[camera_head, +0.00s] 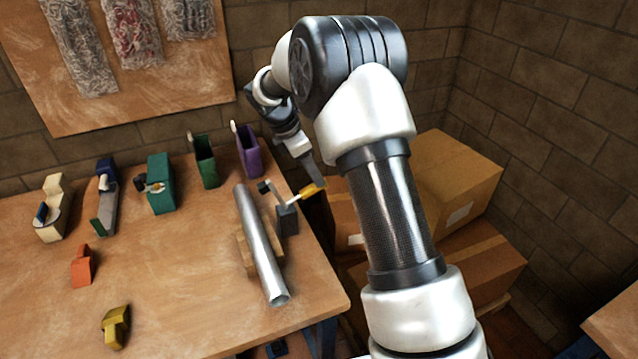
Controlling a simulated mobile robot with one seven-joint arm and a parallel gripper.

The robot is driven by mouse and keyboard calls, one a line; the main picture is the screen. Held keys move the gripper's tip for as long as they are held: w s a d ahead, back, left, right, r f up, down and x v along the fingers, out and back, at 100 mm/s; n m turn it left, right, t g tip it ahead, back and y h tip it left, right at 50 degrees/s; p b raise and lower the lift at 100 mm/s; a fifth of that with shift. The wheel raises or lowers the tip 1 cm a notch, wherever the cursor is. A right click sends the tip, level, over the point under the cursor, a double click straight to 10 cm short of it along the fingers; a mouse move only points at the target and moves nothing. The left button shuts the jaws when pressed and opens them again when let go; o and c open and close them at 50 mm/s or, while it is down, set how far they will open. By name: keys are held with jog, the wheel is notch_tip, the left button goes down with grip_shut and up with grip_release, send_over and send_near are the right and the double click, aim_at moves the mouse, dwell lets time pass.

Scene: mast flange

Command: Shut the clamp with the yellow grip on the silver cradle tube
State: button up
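The silver tube (262,245) lies lengthwise near the right end of the workbench, on a wooden cradle block (242,252). To its right stands a clamp with a dark grey body (288,220). The clamp's yellow grip (309,191) points out to the right, and a black tip (264,187) shows on its left side, above or beside the tube; I cannot tell whether it touches. My gripper (315,180) reaches down from above, its fingers at or very close to the yellow grip. I cannot see whether they are closed on it, as one finger hides the other.
A purple holder (247,151), a green holder (205,161) and a teal tool (160,184) stand at the back of the bench (180,290). Tape dispensers stand further left. Orange (82,268) and yellow (116,327) pieces lie in front. Cardboard boxes (450,185) stand right of the bench.

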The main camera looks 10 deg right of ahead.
jog(key=shift+x, duration=2.35)
grip_shut()
